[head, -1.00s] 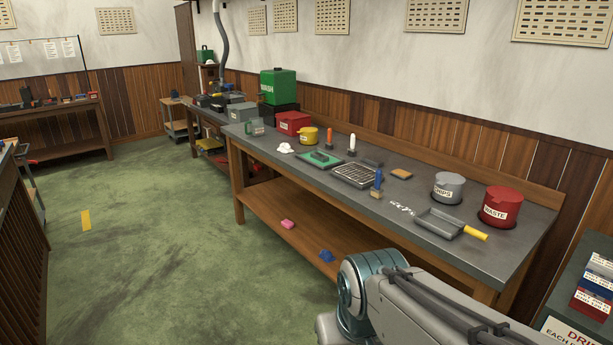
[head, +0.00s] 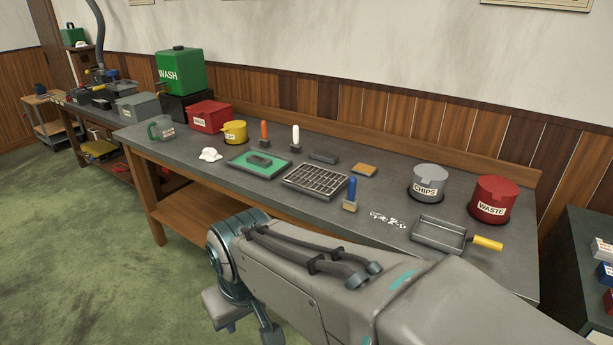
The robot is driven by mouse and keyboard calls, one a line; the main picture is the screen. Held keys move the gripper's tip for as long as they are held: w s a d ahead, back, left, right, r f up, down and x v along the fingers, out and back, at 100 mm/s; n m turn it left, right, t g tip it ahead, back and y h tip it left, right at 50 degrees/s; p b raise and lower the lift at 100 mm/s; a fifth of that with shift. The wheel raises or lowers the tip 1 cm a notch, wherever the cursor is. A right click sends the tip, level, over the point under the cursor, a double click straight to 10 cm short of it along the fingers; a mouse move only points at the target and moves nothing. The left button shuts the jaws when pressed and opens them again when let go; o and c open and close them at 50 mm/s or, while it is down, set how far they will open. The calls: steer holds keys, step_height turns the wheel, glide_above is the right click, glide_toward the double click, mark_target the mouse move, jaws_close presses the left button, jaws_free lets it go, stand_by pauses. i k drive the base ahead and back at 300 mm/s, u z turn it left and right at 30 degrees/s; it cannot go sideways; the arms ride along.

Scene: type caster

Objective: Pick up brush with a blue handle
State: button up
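The brush with a blue handle (head: 351,192) stands upright on the grey workbench (head: 390,233), bristles down, near the front edge. It is just right of the gridded type tray and left of some scattered white bits. My arm reaches across the bottom of the head view, in front of the bench. My gripper (head: 240,318) shows only in part at the arm's lower left end, below the bench top and well apart from the brush. Its fingers are too unclear to tell whether they are open or shut.
Close to the brush are the gridded tray (head: 315,181), white bits (head: 388,220) and a dustpan with a yellow handle (head: 438,235). An orange-handled brush (head: 264,134) and a white-handled one (head: 295,137) stand behind. CHIPS (head: 428,183) and WASTE (head: 493,199) pots stand right.

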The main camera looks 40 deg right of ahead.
mark_target(350, 202)
steer(key=z, duration=0.6)
steer(key=i, duration=0.8)
steer(key=z, duration=1.25)
steer(key=i, duration=0.4)
steer(key=z, duration=0.4)
